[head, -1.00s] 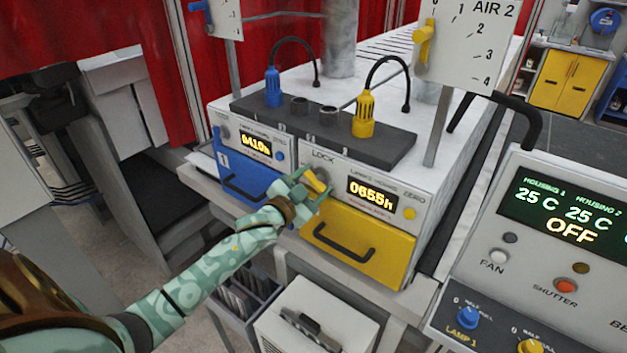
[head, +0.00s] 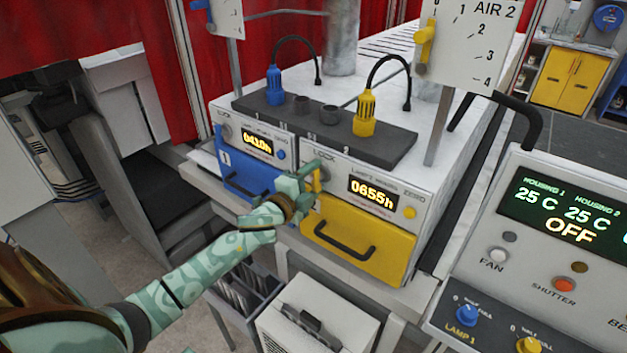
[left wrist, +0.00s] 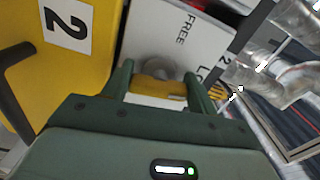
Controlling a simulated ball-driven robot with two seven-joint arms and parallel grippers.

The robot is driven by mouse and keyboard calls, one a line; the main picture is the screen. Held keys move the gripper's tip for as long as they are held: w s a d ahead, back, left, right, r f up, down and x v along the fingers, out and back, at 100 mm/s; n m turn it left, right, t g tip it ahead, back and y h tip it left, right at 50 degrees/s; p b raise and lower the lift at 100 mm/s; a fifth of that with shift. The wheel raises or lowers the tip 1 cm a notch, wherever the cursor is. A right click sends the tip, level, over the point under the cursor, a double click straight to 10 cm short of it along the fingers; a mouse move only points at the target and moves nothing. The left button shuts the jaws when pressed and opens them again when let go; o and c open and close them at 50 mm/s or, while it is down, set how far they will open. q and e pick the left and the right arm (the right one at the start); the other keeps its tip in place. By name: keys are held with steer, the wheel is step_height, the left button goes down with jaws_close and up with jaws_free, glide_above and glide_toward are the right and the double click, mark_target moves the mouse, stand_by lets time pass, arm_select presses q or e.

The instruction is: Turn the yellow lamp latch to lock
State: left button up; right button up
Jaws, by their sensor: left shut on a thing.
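The yellow lamp latch (left wrist: 158,88) sits between the two fingers of my left gripper (left wrist: 157,80) in the left wrist view. Its grey round pivot shows just beyond it, with the words FREE and part of LOCK on the white panel. In the head view my left gripper (head: 310,185) is at the left end of the lamp 2 panel, below the LOCK label, and covers most of the latch. The gripper is shut on the latch. My right gripper is not in view.
The yellow drawer (head: 372,256) with a black handle is below the panel, and the blue drawer (head: 232,172) is to its left. The lit hours display (head: 372,193) is right of the gripper. A control console (head: 545,240) stands at the right.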

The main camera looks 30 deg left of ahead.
arm_select(q)
steer(key=shift+m, duration=1)
steer(key=o, duration=1)
steer(key=s+a+b, duration=0.1)
steer(key=s+b, duration=0.1)
steer(key=s, duration=1.4)
steer(key=shift+b, duration=0.35)
steer(key=shift+a, duration=0.1)
